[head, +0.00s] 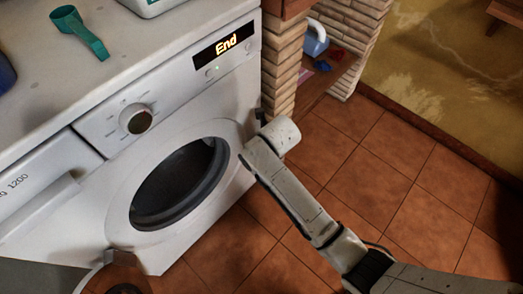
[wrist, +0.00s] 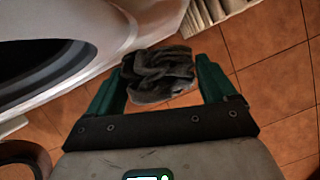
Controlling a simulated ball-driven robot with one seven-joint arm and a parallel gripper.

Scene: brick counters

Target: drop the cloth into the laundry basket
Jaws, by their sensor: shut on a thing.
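In the wrist view, my gripper (wrist: 160,73) has its green fingers shut on a crumpled dark grey cloth (wrist: 157,77). The cloth is bunched between the fingertips, above the tiled floor and beside the washing machine's front. In the head view, my arm reaches in from the lower right towards the washing machine, but the gripper and cloth cannot be made out there. I cannot make out a laundry basket in either view.
A white washing machine (head: 213,118) with a round dark door (head: 178,185) shows "End" on its display. A green scoop (head: 82,33) lies on top. A brick pillar (head: 281,65) stands right of it. The terracotta floor (head: 375,195) is open at the right.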

